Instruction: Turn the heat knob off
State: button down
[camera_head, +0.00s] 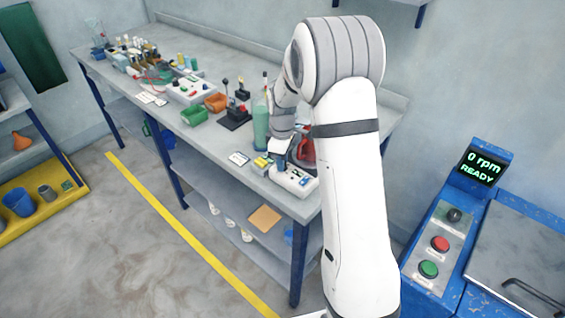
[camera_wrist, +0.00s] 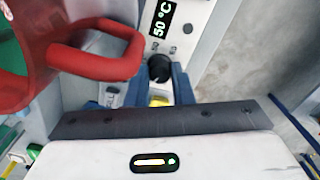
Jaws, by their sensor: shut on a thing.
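The heat knob (camera_wrist: 159,68) is a black round knob on the front of a white hotplate unit (camera_wrist: 192,42) in the wrist view. The unit's dark display reads 50 °C. My gripper (camera_wrist: 160,82) has its two blue fingers closed around the knob, one on each side. In the head view the white unit (camera_head: 298,184) sits at the near right end of the bench, with my gripper (camera_head: 277,160) at its front. The knob itself is hidden there. A red vessel with a thick handle (camera_wrist: 100,62) stands beside the display, close to my gripper.
The grey bench (camera_head: 228,150) holds a green bin (camera_head: 194,115), an orange bin (camera_head: 216,102) and a black stand (camera_head: 236,117) farther left. A blue control cabinet (camera_head: 440,245) with red and green buttons stands at the right; its screen reads 0 rpm READY.

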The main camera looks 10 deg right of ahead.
jog(key=n+b, duration=0.2)
jog(key=n, duration=0.3)
jog(key=shift+w+n, duration=0.1)
jog(key=shift+n, duration=0.2)
jog(key=n+b, duration=0.1)
jog(key=n, duration=0.3)
jog(key=shift+r+n, duration=0.1)
jog(key=shift+n, duration=0.2)
jog(key=c, duration=1.5)
grip_release()
jog(key=shift+c, duration=0.2)
jog(key=shift+r+b, duration=0.5)
jog(key=shift+r, duration=3.4)
